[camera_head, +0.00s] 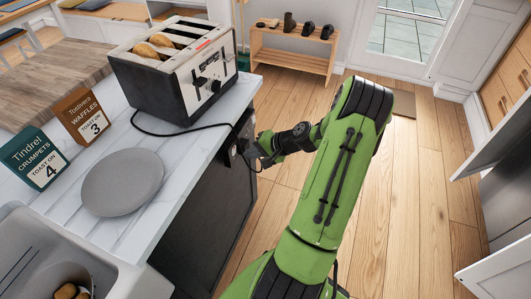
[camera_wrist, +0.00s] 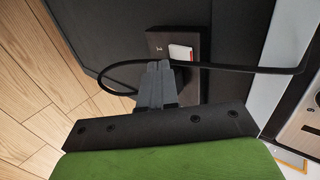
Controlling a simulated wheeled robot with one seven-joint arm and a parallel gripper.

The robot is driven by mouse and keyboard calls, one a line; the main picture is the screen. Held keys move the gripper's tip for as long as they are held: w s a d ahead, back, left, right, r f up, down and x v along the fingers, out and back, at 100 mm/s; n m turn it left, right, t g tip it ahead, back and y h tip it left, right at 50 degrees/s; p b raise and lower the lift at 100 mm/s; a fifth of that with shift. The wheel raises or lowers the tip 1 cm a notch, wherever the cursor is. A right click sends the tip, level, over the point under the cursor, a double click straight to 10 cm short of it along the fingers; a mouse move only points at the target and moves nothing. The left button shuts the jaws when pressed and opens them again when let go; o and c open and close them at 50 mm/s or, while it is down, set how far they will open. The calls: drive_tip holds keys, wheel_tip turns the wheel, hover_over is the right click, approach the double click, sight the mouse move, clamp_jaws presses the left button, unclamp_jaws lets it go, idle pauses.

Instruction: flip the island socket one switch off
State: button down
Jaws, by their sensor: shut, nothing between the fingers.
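The island socket is a dark plate (camera_wrist: 158,42) on the island's dark side panel, with a small mark like a "1". Its switch (camera_wrist: 181,52) is a small white rocker with a red part showing. I cannot tell clearly which way it is tilted. My gripper (camera_wrist: 160,66) is shut and empty, its fingertips in front of the socket, just below and left of the switch in the wrist view. Whether they touch the plate is unclear.
A black cord (camera_wrist: 240,69) loops around the fingers and crosses by the socket. The toaster (camera_head: 178,68) with bread in it stands on the white counter (camera_head: 160,222), near a grey plate (camera_head: 122,182) and two cards. Wooden floor is clear at right.

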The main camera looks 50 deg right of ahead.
sight(234, 148)
drive_tip(key=shift+w+a+r, duration=0.15)
drive_tip(key=shift+w+a, duration=0.1)
drive_tip(key=shift+w, duration=0.45)
drive_tip(key=shift+w+a+r, duration=0.15)
drive_tip(key=shift+w+a, duration=0.05)
drive_tip(key=shift+w, duration=0.5)
drive_tip(key=shift+r, duration=0.1)
drive_tip(key=shift+w+a+r+p, duration=0.2)
drive_tip(key=shift+w+p, duration=0.05)
drive_tip(key=shift+p, duration=0.25)
drive_tip(key=shift+f+g, duration=0.2)
drive_tip(key=shift+g, duration=0.1)
drive_tip(key=shift+r, duration=0.15)
drive_tip(key=shift+r+p, duration=0.65)
drive_tip(key=shift+r, duration=0.05)
